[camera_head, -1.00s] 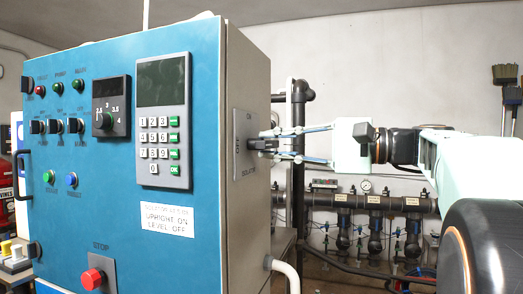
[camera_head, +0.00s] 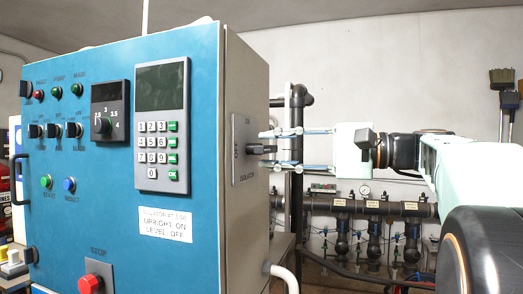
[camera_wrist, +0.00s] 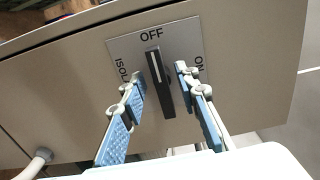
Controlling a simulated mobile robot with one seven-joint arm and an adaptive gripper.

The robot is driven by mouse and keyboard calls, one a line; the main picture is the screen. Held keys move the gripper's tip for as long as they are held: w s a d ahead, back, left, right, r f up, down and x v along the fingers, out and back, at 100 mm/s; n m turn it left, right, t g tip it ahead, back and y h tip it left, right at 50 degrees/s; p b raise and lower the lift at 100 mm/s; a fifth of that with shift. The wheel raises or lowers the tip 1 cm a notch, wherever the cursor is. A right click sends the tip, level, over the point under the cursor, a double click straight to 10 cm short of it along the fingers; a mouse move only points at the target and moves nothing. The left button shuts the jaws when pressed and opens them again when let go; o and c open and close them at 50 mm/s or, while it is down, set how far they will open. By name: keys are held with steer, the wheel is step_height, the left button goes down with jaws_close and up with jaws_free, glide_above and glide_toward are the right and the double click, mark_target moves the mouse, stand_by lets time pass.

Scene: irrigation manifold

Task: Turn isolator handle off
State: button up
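The isolator handle is a black bar with a white line, on a grey plate (camera_wrist: 195,30) on the side of the blue cabinet. In the wrist view the handle (camera_wrist: 160,82) has its lined end towards the OFF lettering, slightly tilted in the picture. In the head view the handle (camera_head: 262,149) looks about level and points towards the OFF side of the plate (camera_head: 243,178). My gripper (camera_wrist: 160,84) is open, with one blue finger on each side of the handle and visible gaps between. It also shows in the head view (camera_head: 270,149).
The cabinet front (camera_head: 110,190) has a keypad, knobs, buttons and a red STOP button (camera_head: 92,284). A label (camera_head: 165,224) reads upright on, level off. Dark pipes (camera_head: 297,120) and a valve manifold (camera_head: 370,208) stand behind my gripper. A pale pipe (camera_head: 282,272) leaves the cabinet low down.

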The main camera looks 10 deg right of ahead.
steer(key=v, duration=1.1)
steer(key=shift+s+d, duration=0.15)
steer(key=shift+d, duration=0.15)
